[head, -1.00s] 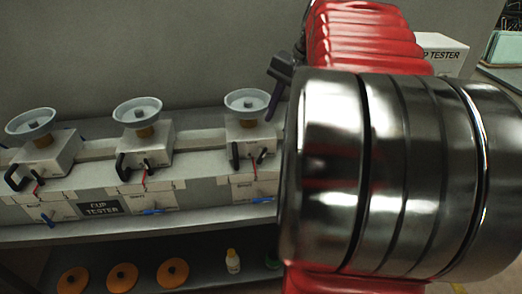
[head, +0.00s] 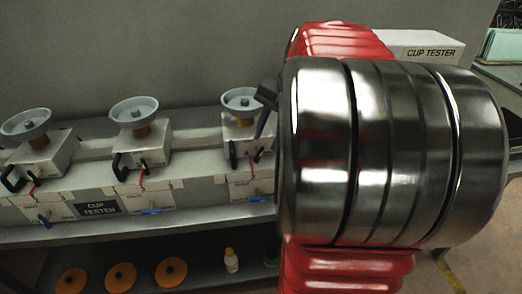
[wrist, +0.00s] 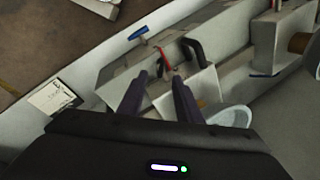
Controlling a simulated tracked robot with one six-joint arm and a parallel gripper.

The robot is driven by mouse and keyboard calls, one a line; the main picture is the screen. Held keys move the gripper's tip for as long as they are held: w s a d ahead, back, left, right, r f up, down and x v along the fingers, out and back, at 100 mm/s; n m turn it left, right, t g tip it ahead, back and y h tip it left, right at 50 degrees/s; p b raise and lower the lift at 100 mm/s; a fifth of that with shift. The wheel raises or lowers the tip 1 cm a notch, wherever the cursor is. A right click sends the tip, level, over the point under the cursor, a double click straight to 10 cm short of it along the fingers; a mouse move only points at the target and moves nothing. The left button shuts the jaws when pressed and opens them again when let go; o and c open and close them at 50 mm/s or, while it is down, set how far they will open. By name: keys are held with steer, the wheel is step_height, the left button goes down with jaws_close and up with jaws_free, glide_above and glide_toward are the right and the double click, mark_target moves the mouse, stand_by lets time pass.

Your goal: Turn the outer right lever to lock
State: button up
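The outer right cup tester (head: 240,132) has a pale bowl on top, a black handle (head: 233,153) and a small dark-and-red lever (head: 252,165) on its front. Its right side is hidden behind my arm in the head view. My gripper (head: 262,126) is at this tester's right front. In the wrist view my gripper (wrist: 160,79) has its two dark purple fingers apart, with a gap between them. The red lever (wrist: 163,58) shows just beyond the fingertips, near the black handle (wrist: 195,50). I cannot tell whether a finger touches the lever.
Two similar testers stand left, in the middle (head: 140,142) and at far left (head: 38,157). Blue levers (head: 152,211) sit along the lower front. Orange discs (head: 121,276) and a small bottle (head: 231,261) lie below the shelf. A white box (head: 425,48) stands behind my arm.

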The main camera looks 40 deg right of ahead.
mark_target(261, 150)
steer(key=shift+x, duration=3.15)
steer(key=shift+c, duration=0.3)
jaws_close()
